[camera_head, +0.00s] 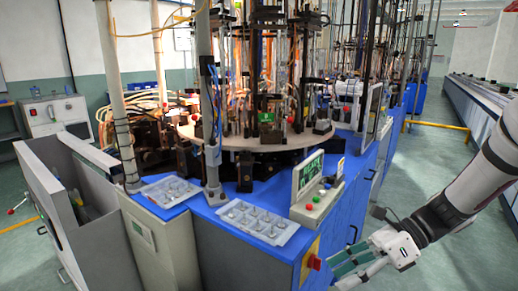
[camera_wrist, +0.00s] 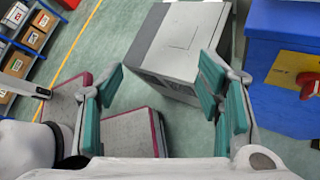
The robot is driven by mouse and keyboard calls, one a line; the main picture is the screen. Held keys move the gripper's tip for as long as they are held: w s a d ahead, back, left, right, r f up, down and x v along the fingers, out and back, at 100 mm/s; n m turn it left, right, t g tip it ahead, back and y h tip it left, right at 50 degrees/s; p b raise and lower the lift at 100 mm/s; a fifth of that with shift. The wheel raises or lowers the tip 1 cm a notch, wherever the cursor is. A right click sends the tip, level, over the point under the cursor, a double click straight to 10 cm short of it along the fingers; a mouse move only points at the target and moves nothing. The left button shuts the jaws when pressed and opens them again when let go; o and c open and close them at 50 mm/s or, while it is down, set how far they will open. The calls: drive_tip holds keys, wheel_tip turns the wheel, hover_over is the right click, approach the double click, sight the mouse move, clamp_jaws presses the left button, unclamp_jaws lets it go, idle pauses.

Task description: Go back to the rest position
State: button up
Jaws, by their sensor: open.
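My gripper (camera_head: 352,262) is at the lower right of the head view, in front of the blue machine cabinet. Its teal finger pads point to the left. In the wrist view my gripper (camera_wrist: 160,100) shows its two teal-padded fingers wide apart, with nothing between them in its grasp. My arm comes in from the right edge of the head view.
The blue machine (camera_head: 240,248) carries metal trays (camera_head: 258,220), a control panel (camera_head: 316,198) and a red switch (camera_head: 314,263) close to my gripper. A grey cabinet (camera_wrist: 180,45) stands on the green floor in the wrist view. Shelves with boxes (camera_wrist: 30,38) are at upper left. The right aisle (camera_head: 420,150) is clear.

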drive_tip(key=s+a+r+n+g+h, duration=0.1)
drive_tip(key=s+r+n+h, duration=0.25)
drive_tip(key=s+n, duration=0.25)
drive_tip(key=s+a+r+n+h, duration=0.1)
drive_tip(key=s+r+n+h, duration=0.25)
drive_tip(key=s+n, duration=0.3)
drive_tip(key=s+d+r+n+t+h, duration=0.25)
drive_tip(key=s+d+n+h, duration=0.2)
drive_tip(key=s+n, duration=0.6)
wheel_tip(320, 180, up, 18)
drive_tip(key=t+p, duration=0.4)
drive_tip(key=p, duration=1.2)
drive_tip(key=shift+s+f, duration=0.25)
drive_tip(key=shift+a, duration=0.1)
